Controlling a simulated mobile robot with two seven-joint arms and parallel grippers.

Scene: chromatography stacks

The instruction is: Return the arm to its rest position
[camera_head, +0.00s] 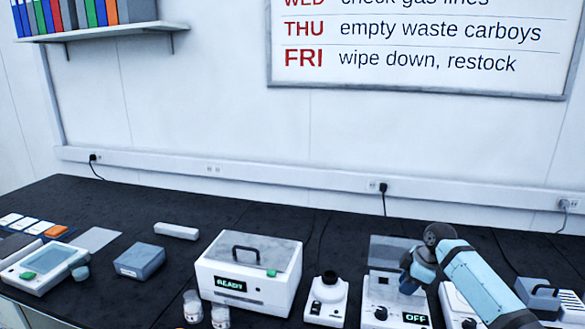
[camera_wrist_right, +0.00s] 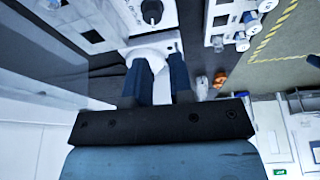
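My right arm comes in from the right in the head view, and its right gripper (camera_head: 412,280) hangs over the white device with the OFF display (camera_head: 415,318). In the right wrist view the two dark blue fingers of this gripper (camera_wrist_right: 163,80) stand apart with a narrow gap. A white device with a black knob (camera_wrist_right: 152,12) lies beyond the fingertips. My left gripper is not in view.
A white box with a READY display (camera_head: 250,275) stands mid-bench. A small white instrument (camera_head: 327,300) stands beside the OFF device. A grey box (camera_head: 140,261) and a tablet-like meter (camera_head: 45,268) are at left. The back bench strip (camera_head: 300,215) is mostly clear.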

